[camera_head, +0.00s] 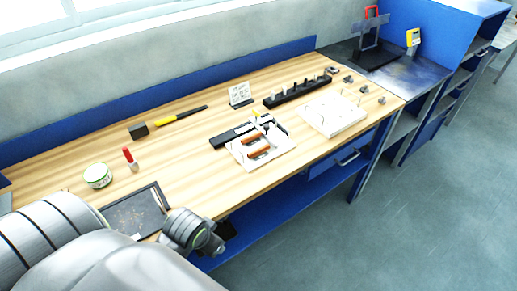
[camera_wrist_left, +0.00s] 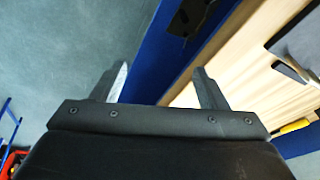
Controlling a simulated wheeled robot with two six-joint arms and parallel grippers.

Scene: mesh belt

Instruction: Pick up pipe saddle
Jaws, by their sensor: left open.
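Several small grey metal parts lie at the right end of the wooden workbench (camera_head: 190,140) in the head view, one of them a small grey part (camera_head: 363,89). They are too small to tell which, if any, is the pipe saddle. My left gripper (camera_wrist_left: 160,88) is open and empty in the left wrist view, with its two fingers apart over the bench's blue front edge and the floor. In the head view my left arm comes in at the lower left, its wrist by the bench's front edge, far from the small parts. My right gripper is not in view.
A white board (camera_head: 332,112) with upright pins and a white fixture (camera_head: 272,157) with orange-brown pieces stand on the bench. A black tray (camera_head: 137,212), a green-and-white tin (camera_head: 97,176) and a red-capped bottle (camera_head: 130,159) are near my arm. The floor in front is clear.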

